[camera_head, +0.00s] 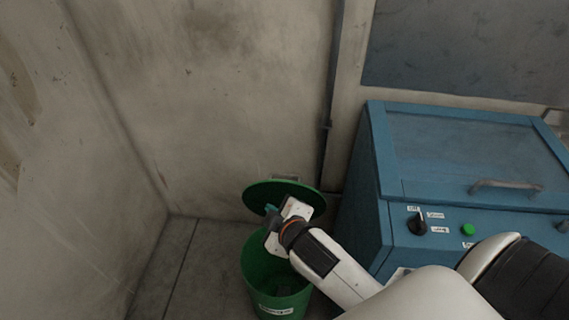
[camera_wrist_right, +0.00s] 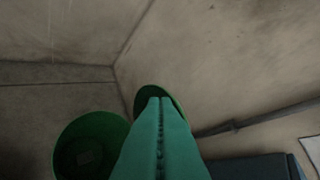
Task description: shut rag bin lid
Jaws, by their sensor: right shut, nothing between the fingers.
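The green rag bin (camera_head: 262,271) stands on the floor near the wall, with a white label on its front. Its round green lid (camera_head: 258,193) is raised and tilted above the bin's back side, so the bin is open. My right gripper (camera_head: 270,211) is shut and empty, in front of the lid and above the bin's opening in the head view. In the right wrist view its green fingers (camera_wrist_right: 160,105) are together, overlapping part of the lid (camera_wrist_right: 147,93); the bin (camera_wrist_right: 72,150) is at lower left. I cannot tell whether the fingertips touch the lid. My left gripper is out of view.
A blue machine (camera_head: 372,215) with a sloped window lid, a handle, a black knob and a green button (camera_head: 467,229) stands right of the bin. Walls meet in a corner at left. A dark vertical pipe (camera_head: 328,120) runs behind. Floor left of the bin is clear.

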